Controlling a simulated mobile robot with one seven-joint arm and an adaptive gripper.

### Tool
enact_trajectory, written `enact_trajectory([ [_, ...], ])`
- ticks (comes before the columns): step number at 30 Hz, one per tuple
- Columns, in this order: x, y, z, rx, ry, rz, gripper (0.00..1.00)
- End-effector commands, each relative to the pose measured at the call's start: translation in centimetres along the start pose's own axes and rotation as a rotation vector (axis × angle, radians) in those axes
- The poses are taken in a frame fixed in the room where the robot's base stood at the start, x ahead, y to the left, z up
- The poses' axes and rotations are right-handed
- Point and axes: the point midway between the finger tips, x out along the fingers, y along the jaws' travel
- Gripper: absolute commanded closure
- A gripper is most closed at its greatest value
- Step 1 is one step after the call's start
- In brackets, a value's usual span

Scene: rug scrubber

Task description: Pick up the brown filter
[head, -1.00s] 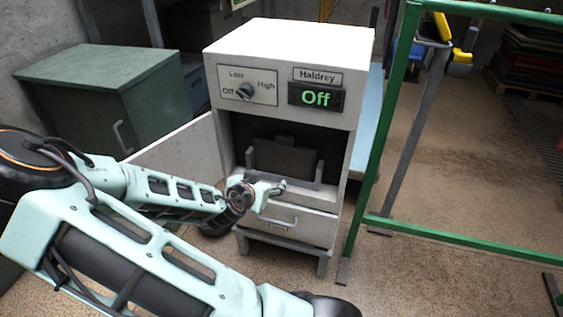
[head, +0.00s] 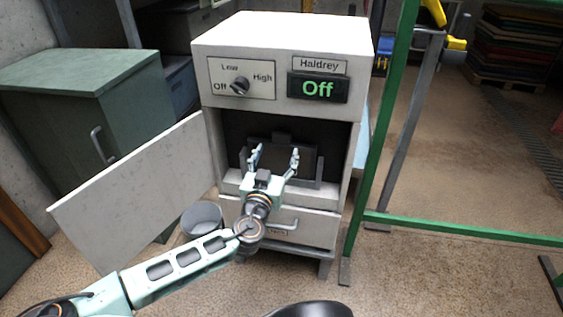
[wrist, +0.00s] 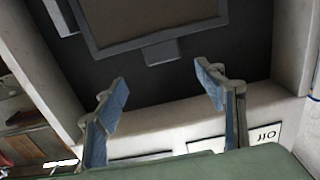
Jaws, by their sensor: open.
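The brown filter (head: 283,158) looks dark, like a flat framed panel with a small tab on top. It stands upright in a grey holder inside the open compartment of the white Haldrey machine (head: 284,34). The filter's panel (wrist: 150,18) and tab also show at the top of the wrist view. My gripper (head: 275,156) is in front of the filter, fingers pointing up and spread apart. It is open and empty. In the wrist view, the fingers (wrist: 162,80) lie below the tab, apart from it in the picture. My gripper hides the filter's lower middle.
The machine's door (head: 140,190) stands open to the left. A grey bucket (head: 203,218) sits on the floor beside the machine. A closed drawer (head: 310,230) lies below the compartment. A green metal frame (head: 379,150) stands close on the right.

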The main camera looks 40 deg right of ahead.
Motion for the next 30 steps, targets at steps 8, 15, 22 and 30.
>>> enact_trajectory([
  [8, 2.9, 0.0, 0.1, 0.0, -0.001, 0.001, 0.36],
  [15, 5.7, -0.5, 0.8, -0.003, 0.0, 0.001, 0.36],
  [22, 8.1, -0.6, 0.6, -0.001, -0.001, 0.001, 0.36],
  [30, 8.2, -0.6, 0.6, -0.001, -0.002, 0.001, 0.4],
])
